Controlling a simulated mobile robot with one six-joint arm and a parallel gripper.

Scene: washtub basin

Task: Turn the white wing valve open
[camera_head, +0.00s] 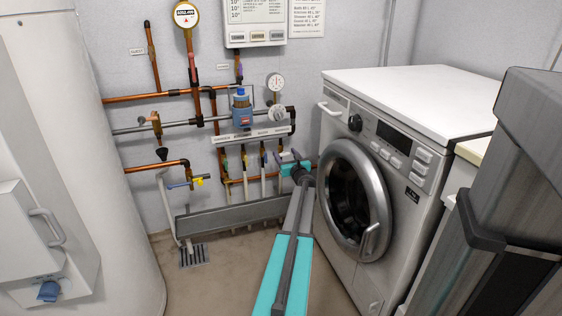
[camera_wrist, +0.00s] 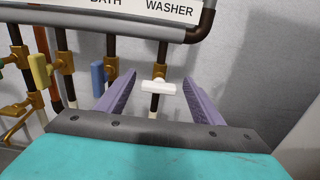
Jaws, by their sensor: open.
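The white wing valve (camera_wrist: 158,87) shows in the wrist view, on the vertical pipe below the word WASHER. Its white handle lies crosswise to the pipe, on a brass body. My gripper (camera_wrist: 159,80) is open, with one purple-grey finger to the left of the handle and one to the right. Gaps show on both sides, and I see no contact. In the head view my gripper (camera_head: 293,163) is at the right end of the valve row, and I cannot make out the white handle there.
A blue valve handle (camera_wrist: 97,78) and a yellow one (camera_wrist: 40,70) stand left of my fingers. The label strip (camera_head: 250,135) and a pipe run above. The washing machine (camera_head: 380,190) stands close on the right. A grey trough (camera_head: 232,216) lies below.

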